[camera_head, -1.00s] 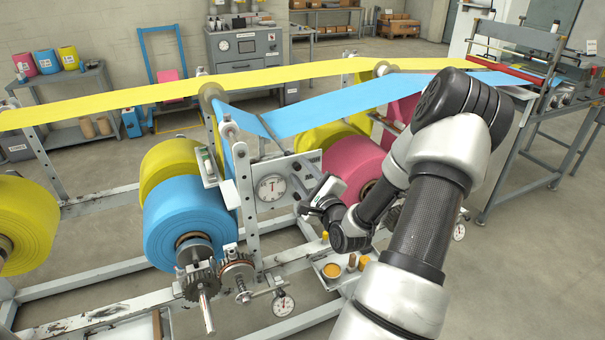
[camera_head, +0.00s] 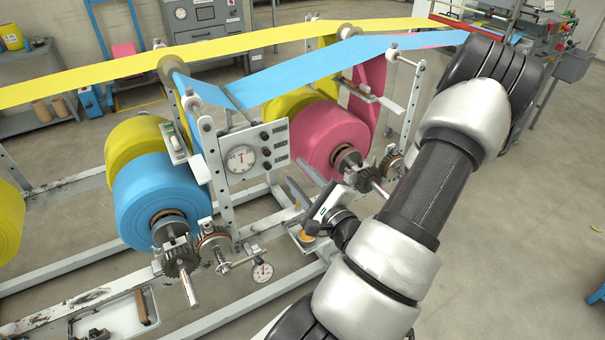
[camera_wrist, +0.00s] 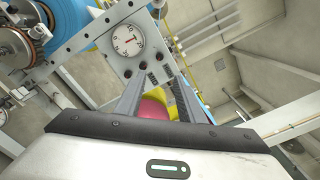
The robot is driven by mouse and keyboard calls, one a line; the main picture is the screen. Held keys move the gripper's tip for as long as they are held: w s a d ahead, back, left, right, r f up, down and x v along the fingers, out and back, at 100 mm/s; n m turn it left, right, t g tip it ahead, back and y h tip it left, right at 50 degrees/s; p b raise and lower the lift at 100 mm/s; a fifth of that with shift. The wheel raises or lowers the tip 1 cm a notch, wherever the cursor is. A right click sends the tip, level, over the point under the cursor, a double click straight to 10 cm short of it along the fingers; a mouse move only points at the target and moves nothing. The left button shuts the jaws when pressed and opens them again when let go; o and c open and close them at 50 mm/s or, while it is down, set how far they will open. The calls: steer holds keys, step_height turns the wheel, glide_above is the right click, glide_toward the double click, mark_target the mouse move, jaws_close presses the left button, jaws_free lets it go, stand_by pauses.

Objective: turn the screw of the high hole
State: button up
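A light metal panel (camera_head: 246,168) on the upright beside the blue roll carries a round dial (camera_head: 241,159) and a column of dark knob-like fittings (camera_head: 266,136) on its right side, with small labels. I cannot tell which fitting is the screw of the high hole. The panel (camera_wrist: 109,60) and dial (camera_wrist: 127,40) also show in the wrist view, with dark fittings near the fingertips. My gripper (camera_head: 295,174) is to the right of and below the panel. In the wrist view my gripper (camera_wrist: 158,68) has its fingers apart, pointing toward the panel, with nothing visible between them.
The blue roll (camera_head: 150,192) and its geared shaft (camera_head: 180,258) stand left of the panel. The pink roll (camera_head: 325,135) is behind and right. A blue web (camera_head: 300,75) and yellow web (camera_head: 110,75) run overhead. A small dial (camera_head: 262,271) hangs below. Open floor lies at right.

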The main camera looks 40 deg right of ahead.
steer(key=shift+s+a+p, duration=0.2)
steer(key=shift+s+p, duration=0.2)
steer(key=shift+s, duration=0.3)
